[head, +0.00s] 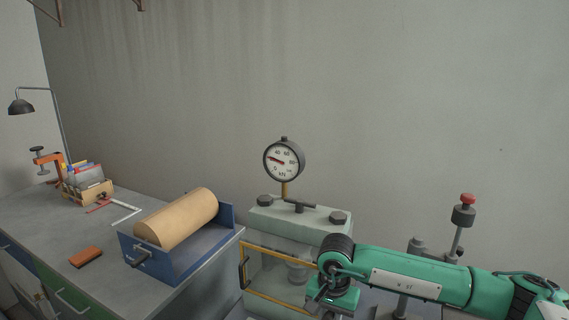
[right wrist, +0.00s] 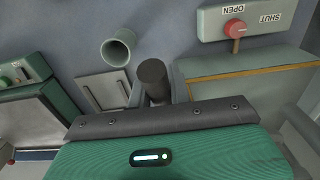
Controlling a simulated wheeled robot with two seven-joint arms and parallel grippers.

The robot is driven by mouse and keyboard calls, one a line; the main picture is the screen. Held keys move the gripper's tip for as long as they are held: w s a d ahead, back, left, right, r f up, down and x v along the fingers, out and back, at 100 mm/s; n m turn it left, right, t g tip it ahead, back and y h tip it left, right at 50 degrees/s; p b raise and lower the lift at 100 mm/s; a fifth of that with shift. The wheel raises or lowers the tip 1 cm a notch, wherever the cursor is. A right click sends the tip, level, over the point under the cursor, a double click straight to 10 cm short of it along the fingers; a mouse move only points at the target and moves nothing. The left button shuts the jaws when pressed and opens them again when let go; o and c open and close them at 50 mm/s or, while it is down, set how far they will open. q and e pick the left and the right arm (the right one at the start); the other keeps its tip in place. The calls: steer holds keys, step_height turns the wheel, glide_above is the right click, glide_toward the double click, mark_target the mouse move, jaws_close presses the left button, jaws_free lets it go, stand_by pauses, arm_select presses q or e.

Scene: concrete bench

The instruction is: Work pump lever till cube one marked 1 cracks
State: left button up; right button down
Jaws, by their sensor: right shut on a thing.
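The pale green press (head: 300,222) stands in the middle of the head view, with a round gauge (head: 284,160) on top. The gauge's red needle points left, between the 0 and 40 marks. A yellow-framed clear guard (head: 268,293) covers the press front. I cannot make out cube 1 behind it. My right gripper (right wrist: 153,92) is shut on a dark round grip, apparently the pump lever (right wrist: 152,72). In the head view my right arm's end is low in front of the press, and its fingers are hidden. My left gripper is not in view.
A red valve knob (right wrist: 236,28) sits on an OPEN/SHUT plate, beside a green tube (right wrist: 118,50). A red-topped post (head: 464,212) stands at right.

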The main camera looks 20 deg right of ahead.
steer(key=shift+w+d+r, duration=0.1)
steer(key=shift+r, duration=0.2)
